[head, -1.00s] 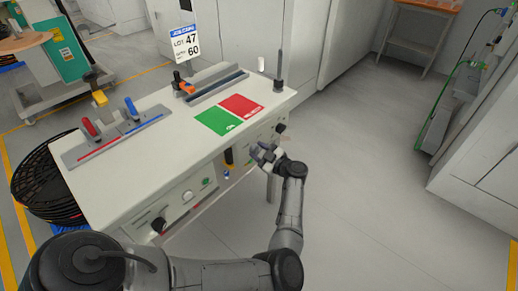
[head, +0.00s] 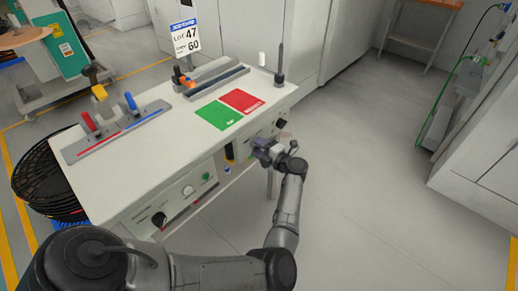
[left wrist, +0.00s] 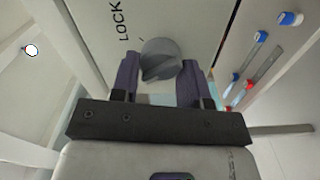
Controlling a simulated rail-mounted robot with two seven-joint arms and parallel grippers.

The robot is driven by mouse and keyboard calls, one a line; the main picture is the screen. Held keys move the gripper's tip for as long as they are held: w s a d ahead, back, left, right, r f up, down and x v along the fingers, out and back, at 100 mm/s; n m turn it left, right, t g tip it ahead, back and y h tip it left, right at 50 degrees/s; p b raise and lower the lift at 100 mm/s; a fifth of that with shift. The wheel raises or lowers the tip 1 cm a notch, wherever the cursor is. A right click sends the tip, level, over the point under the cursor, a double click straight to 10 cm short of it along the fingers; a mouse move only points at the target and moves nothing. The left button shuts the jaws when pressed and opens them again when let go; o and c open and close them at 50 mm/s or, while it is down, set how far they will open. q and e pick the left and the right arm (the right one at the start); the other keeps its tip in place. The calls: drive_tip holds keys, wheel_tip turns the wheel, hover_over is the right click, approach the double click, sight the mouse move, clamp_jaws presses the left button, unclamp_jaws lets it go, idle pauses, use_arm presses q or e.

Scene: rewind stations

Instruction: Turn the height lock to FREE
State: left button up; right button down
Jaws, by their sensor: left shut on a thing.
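The height lock knob (left wrist: 160,60) is a round grey knob with a raised grip bar, on a pale panel. The word LOCK is printed at its upper left in the left wrist view; no FREE label is visible. My left gripper (left wrist: 158,84) has its two dark purple fingers on either side of the knob and is shut on it. In the head view my left gripper (head: 264,150) is at the front face of the white station (head: 130,185), near its right end, and hides the knob. My right gripper is not in view.
A black knob (head: 281,124) sits on the front face just right of my gripper, another black knob (head: 159,219) farther left. Green and red mats (head: 243,101) lie on the station top. Blue and red handled fixtures show (head: 118,130). Floor to the right is clear.

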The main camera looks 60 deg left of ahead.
use_arm(q)
drive_tip(key=shift+f+n+b, duration=0.1)
drive_tip(key=shift+n+b, duration=0.2)
drive_tip(key=shift+n, duration=0.8)
drive_tip(key=o, duration=0.9)
drive_tip(key=p+v, duration=0.3)
drive_tip(key=v, duration=1.1)
